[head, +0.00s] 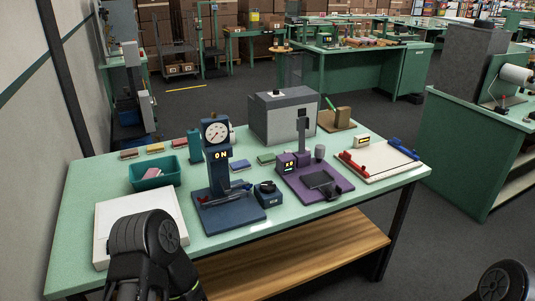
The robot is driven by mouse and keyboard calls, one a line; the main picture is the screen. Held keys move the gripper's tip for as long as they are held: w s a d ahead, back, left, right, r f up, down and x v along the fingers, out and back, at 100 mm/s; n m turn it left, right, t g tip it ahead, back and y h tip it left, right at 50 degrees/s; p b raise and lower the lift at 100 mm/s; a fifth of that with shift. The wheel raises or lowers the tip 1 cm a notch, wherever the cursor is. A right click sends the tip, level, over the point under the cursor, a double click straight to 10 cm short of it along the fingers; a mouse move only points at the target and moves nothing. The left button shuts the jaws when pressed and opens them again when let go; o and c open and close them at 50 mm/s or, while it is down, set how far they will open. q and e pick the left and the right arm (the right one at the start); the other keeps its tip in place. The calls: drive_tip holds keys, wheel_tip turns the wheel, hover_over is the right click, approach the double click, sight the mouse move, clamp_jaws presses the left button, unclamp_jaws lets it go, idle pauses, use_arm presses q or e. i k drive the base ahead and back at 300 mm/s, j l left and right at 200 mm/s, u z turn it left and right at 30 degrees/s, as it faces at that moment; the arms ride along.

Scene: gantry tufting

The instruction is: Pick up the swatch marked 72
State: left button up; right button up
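A blue-violet one (240,165) and a green one (266,158) lie right of the dial gauge stand. Their markings are too small to read, so I cannot tell which is marked 72. Black links of my arms show at the lower left and lower right corner. Neither gripper's fingers can be seen.
The green table (75,225) holds a teal bin (154,183), a blue dial gauge stand (218,175), a grey box (285,115), a purple device (318,185), a white board with red and blue bars (385,165) and a white slab (115,220). Bare tabletop shows at the front.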

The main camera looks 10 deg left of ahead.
sight(269, 158)
drive_tip(key=i+l, duration=0.15)
drive_tip(key=i, duration=0.3)
drive_tip(key=i+l, duration=0.2)
drive_tip(key=i, duration=0.3)
